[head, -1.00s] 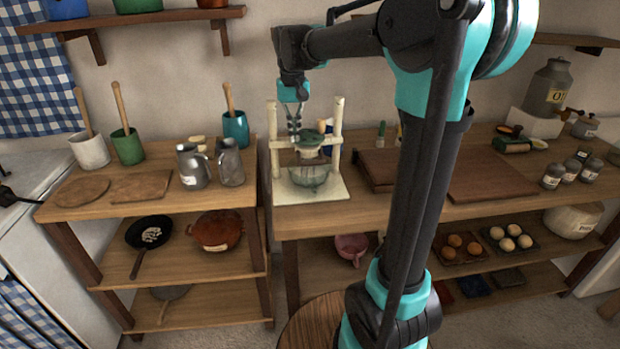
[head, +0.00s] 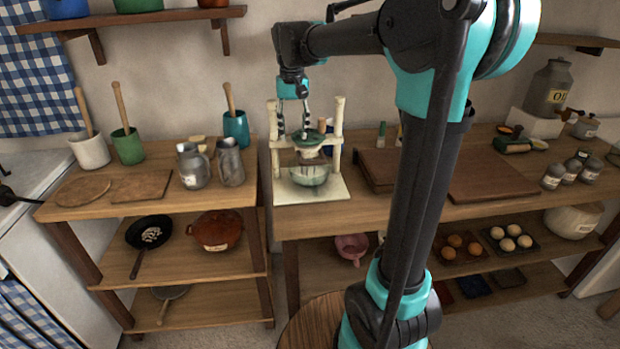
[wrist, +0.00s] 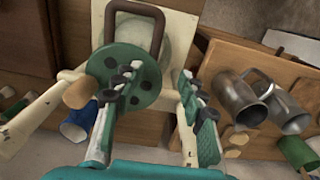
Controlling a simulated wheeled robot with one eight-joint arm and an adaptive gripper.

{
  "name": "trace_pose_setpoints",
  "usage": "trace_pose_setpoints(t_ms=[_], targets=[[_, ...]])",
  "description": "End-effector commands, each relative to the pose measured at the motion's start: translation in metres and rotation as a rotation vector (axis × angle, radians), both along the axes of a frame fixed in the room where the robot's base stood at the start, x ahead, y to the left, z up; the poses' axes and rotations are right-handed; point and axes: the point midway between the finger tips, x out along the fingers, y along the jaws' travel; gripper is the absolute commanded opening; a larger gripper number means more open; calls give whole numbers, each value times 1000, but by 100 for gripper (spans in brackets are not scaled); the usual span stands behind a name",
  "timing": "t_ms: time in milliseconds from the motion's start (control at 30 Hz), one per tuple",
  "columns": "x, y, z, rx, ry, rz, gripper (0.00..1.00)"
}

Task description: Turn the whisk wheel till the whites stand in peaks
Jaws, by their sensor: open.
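The whisk stand has cream posts (head: 338,140) on a pale base and stands on the wooden counter. Its green whisk wheel (wrist: 124,76) has dark holes and a wooden knob (wrist: 80,92) at the left in the wrist view. A clear greenish bowl (head: 309,176) sits under the wheel; its contents cannot be made out. My gripper (head: 294,132) points down just above the wheel, fingers spread. In the wrist view my gripper (wrist: 155,95) has its left finger over the wheel and its right finger beside it, with nothing held between them.
Two metal jugs (head: 193,166) stand on the counter left of the stand. Wooden boards (head: 376,168) lie close on its right. A blue pot (head: 236,130) with a wooden handle stands behind left. The counter front before the stand is narrow.

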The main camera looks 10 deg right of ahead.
Motion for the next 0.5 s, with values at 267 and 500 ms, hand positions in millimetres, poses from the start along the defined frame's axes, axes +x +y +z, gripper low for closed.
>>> trace_pose_setpoints(t_ms=[267, 500], targets=[[0, 0, 26, 0, 0, 0, 41], [0, 0, 48, 0, 0, 0, 41]])
